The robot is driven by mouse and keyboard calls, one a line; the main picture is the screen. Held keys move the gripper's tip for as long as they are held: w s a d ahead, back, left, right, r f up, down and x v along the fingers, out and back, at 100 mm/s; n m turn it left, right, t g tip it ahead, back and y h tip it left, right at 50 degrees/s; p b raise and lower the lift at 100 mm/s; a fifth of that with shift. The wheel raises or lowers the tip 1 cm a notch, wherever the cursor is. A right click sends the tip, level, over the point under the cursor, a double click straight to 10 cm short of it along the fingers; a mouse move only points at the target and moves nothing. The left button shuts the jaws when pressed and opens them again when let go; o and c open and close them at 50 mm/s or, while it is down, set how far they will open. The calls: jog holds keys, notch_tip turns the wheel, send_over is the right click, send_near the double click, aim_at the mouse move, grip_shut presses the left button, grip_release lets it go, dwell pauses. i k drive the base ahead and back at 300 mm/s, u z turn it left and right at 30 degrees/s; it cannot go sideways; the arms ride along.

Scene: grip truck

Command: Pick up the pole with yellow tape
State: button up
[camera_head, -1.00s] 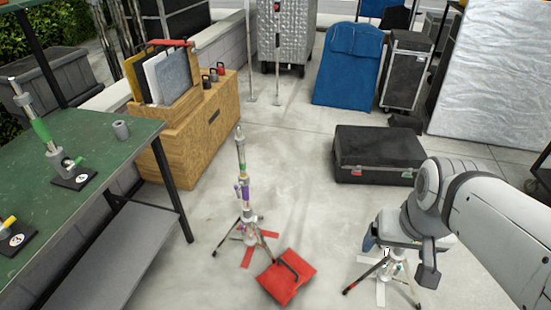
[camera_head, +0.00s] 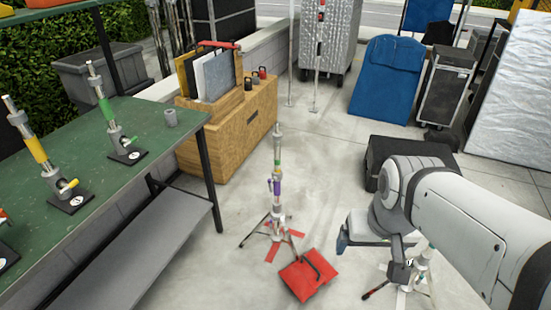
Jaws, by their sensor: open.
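The pole with yellow tape (camera_head: 36,148) stands on the green table (camera_head: 140,176) at the left. It is a silver tube, tilted to the left, on a black square base with a yellow knob. A similar pole with green tape (camera_head: 104,104) stands behind it to the right. Part of another stand (camera_head: 6,228) shows at the left edge. My gripper (camera_head: 373,256) is open at the lower right, over the floor and far from the yellow-taped pole. It seems empty.
A grey cup (camera_head: 170,119) sits near the table's right corner. A multicoloured stand (camera_head: 277,185) and a red sandbag (camera_head: 306,277) occupy the middle floor. Another stand (camera_head: 423,262) is partly hidden by my arm. A wooden crate (camera_head: 240,130) is behind the table.

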aim_at(52, 174)
jog(key=u, duration=0.45)
jog(key=i, duration=1)
jog(key=z, duration=0.05)
jog(key=k, duration=0.55)
jog(key=u, duration=2.85)
jog(key=k, duration=0.7)
jog(key=z, duration=0.9)
